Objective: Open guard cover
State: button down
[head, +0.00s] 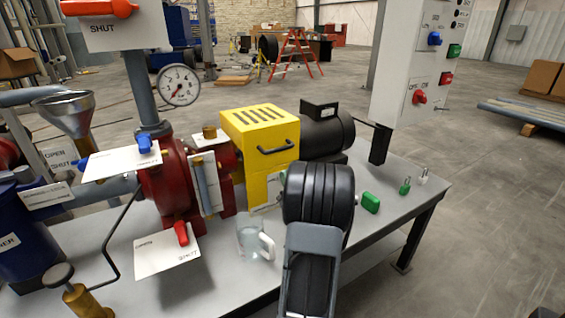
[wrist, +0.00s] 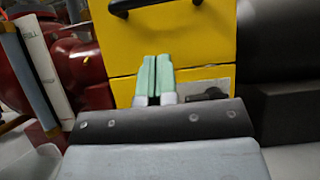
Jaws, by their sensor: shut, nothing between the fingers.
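The yellow guard cover (head: 262,130) with slots in its top and a black handle (head: 274,149) on its front sits between the red pump (head: 172,185) and the dark motor (head: 325,132). It looks shut. In the wrist view the yellow front (wrist: 205,45) fills the middle, with the handle (wrist: 150,5) cut by the top edge and a horizontal seam below. A dark fitting (wrist: 210,95) shows at the lower right. My gripper (wrist: 154,62) has its green fingertips together and empty, in front of the yellow front and below the handle. My arm hides it in the head view.
A clear jug (head: 249,238) stands on the table (head: 210,275) left of my arm. A control box (head: 415,65) hangs at the back right. A gauge (head: 179,85) and funnel (head: 66,108) stand left.

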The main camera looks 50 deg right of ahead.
jog(key=shift+w+d+r, duration=0.1)
jog(key=shift+w+r, duration=0.3)
jog(key=shift+r, duration=0.4)
jog(key=shift+w+d+r, duration=0.15)
jog(key=shift+w+r, duration=0.25)
jog(key=shift+r, duration=0.45)
jog(key=shift+w+d+r, duration=0.1)
jog(key=shift+w+r, duration=0.3)
jog(key=shift+r, duration=0.4)
jog(key=shift+r, duration=0.1)
